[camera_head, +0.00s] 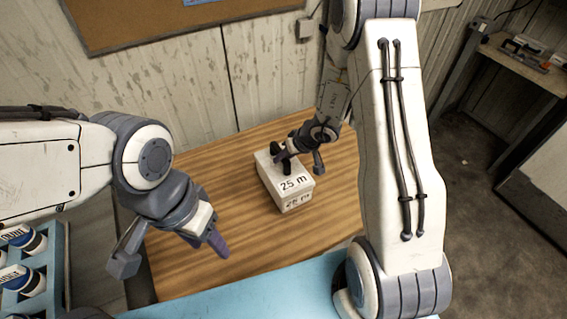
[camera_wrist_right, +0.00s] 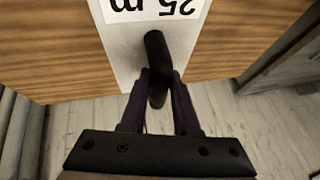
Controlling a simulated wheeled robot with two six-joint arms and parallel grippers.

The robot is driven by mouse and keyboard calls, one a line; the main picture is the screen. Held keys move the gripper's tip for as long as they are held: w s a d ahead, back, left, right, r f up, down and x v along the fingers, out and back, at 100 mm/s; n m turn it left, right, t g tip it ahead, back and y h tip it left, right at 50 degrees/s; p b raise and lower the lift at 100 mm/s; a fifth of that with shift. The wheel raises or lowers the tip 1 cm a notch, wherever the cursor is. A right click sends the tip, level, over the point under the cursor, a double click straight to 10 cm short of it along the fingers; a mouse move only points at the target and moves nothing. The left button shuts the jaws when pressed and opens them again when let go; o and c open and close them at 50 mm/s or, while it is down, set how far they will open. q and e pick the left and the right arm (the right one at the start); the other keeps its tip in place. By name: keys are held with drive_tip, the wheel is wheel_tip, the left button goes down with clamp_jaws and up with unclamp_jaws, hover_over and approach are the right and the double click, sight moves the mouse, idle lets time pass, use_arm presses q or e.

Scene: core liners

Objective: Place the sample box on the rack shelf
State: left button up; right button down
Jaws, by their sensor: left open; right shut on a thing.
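The sample box (camera_head: 284,183) is a white box marked "25 m" on its top and front side. It is on or just above the wooden table in the head view; I cannot tell which. My right gripper (camera_head: 286,155) is shut on the box's dark handle at the far end of its top. In the right wrist view, the right gripper's fingers (camera_wrist_right: 160,92) close around the black handle (camera_wrist_right: 157,55), with the white box top (camera_wrist_right: 135,40) beyond. My left gripper (camera_head: 172,252) is open and empty, left of the box. The rack shelf cannot be made out for certain.
The wooden table (camera_head: 200,265) is otherwise bare around the box. A blue surface (camera_head: 250,290) lies along the near edge. A blue rack (camera_head: 58,262) with several labelled white containers stands at lower left. A workbench (camera_head: 520,70) with tools is at upper right.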

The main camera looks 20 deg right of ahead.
sight(283, 171)
wheel_tip(283, 171, down, 3)
drive_tip(key=shift+f+p, duration=0.2)
drive_tip(key=shift+p, duration=0.35)
drive_tip(key=shift+f, duration=0.1)
drive_tip(key=shift+f+b, duration=0.15)
drive_tip(key=shift+b, duration=0.25)
drive_tip(key=c, duration=0.7)
unclamp_jaws()
drive_tip(key=shift+o, duration=0.2)
